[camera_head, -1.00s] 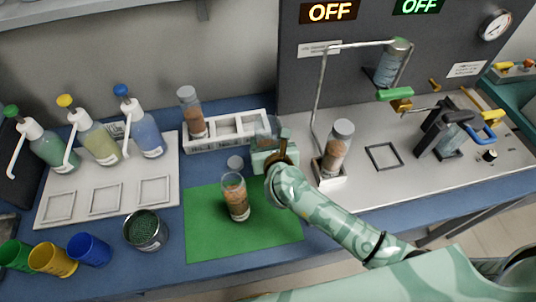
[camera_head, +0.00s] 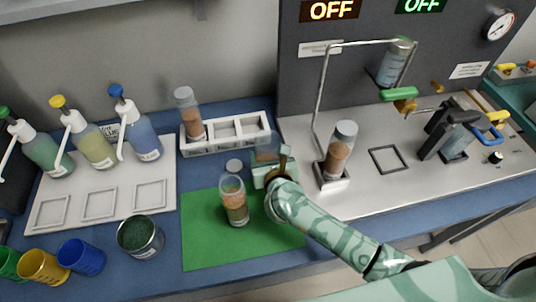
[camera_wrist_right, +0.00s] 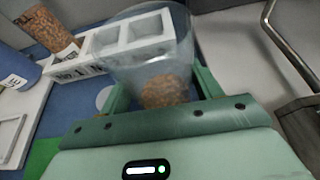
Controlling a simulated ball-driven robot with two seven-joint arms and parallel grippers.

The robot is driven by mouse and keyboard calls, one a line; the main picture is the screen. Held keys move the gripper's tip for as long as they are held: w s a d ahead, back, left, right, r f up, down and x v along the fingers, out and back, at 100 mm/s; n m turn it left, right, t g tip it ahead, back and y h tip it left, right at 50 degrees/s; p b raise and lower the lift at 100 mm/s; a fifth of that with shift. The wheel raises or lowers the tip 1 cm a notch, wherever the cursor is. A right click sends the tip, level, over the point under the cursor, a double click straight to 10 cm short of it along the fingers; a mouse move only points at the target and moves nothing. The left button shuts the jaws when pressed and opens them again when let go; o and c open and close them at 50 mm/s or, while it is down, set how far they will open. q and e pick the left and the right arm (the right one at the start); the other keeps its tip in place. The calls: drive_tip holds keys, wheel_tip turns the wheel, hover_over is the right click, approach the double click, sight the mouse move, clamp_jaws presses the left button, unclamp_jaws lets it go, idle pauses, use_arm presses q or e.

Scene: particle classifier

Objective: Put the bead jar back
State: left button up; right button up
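My right gripper (camera_head: 270,172) is shut on a clear jar (camera_head: 266,150) with orange-brown beads in its bottom. In the right wrist view the jar (camera_wrist_right: 163,85) stands between the two fingers (camera_wrist_right: 160,92). It is just in front of the right end of the white rack (camera_head: 225,145); I cannot tell if its base touches anything. Another jar of orange-brown beads (camera_head: 190,115) stands in the rack's left slot; the other visible slots are empty. An open glass of orange beads (camera_head: 235,203) stands on the green mat (camera_head: 205,250). My left gripper is not in view.
A round lid (camera_head: 234,166) lies behind the glass. A capped bead jar (camera_head: 339,150) stands in a holder right of my gripper, under a bent metal tube (camera_head: 318,105). Pump bottles (camera_head: 95,140), coloured cups (camera_head: 82,256) and a tin (camera_head: 140,236) stand at left.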

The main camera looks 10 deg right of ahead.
drive_tip(key=shift+o, duration=1.2)
drive_tip(key=shift+r, duration=0.1)
drive_tip(key=shift+r+p, duration=0.35)
drive_tip(key=p+v, duration=0.2)
drive_tip(key=v, duration=1)
drive_tip(key=shift+p, duration=0.3)
